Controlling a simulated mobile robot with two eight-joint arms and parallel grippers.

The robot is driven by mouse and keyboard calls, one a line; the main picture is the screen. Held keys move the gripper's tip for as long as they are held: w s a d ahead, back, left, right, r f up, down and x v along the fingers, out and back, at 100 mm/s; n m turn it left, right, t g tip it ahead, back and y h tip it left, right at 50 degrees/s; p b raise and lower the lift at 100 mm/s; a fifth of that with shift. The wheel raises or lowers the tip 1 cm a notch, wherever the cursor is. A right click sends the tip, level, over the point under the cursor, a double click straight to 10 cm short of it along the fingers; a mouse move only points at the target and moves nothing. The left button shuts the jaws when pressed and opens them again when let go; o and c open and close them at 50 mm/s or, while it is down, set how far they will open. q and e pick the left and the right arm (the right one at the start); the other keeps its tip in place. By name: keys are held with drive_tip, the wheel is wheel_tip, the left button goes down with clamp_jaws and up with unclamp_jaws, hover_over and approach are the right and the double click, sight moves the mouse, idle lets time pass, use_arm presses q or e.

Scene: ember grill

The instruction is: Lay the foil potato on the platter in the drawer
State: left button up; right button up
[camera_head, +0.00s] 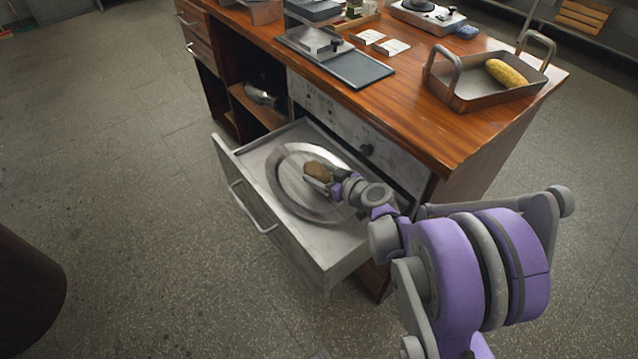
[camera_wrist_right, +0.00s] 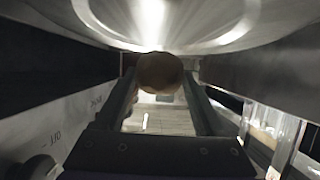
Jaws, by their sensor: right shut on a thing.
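The potato (camera_head: 317,170) is a small brown lump; I cannot make out foil on it. My right gripper (camera_head: 326,180) is shut on it, over the platter (camera_head: 283,190), a round grey metal dish in the open drawer (camera_head: 246,157). In the right wrist view the potato (camera_wrist_right: 160,72) sits between the fingertips, with the shiny platter (camera_wrist_right: 215,28) just beyond. I cannot tell whether the potato touches the platter. My left gripper is not in view.
The wooden counter (camera_head: 440,130) stands behind the drawer. On it are a metal tray (camera_head: 470,98) with handles holding a yellow corn cob (camera_head: 506,73), a dark flat plate (camera_head: 358,70) and white cards (camera_head: 392,47). The floor left of the drawer is clear.

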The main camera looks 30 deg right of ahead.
wheel_tip(320, 180, down, 3)
drive_tip(key=shift+f+b, duration=0.2)
drive_tip(key=shift+b, duration=0.35)
drive_tip(key=shift+r, duration=0.1)
drive_tip(key=o, duration=1.5)
drive_tip(key=shift+o, duration=0.2)
drive_tip(key=shift+s+r, duration=0.15)
drive_tip(key=shift+s, duration=0.15)
drive_tip(key=p+v, duration=0.2)
drive_tip(key=v, duration=0.9)
drive_tip(key=shift+s+p, duration=0.25)
drive_tip(key=shift+p, duration=0.1)
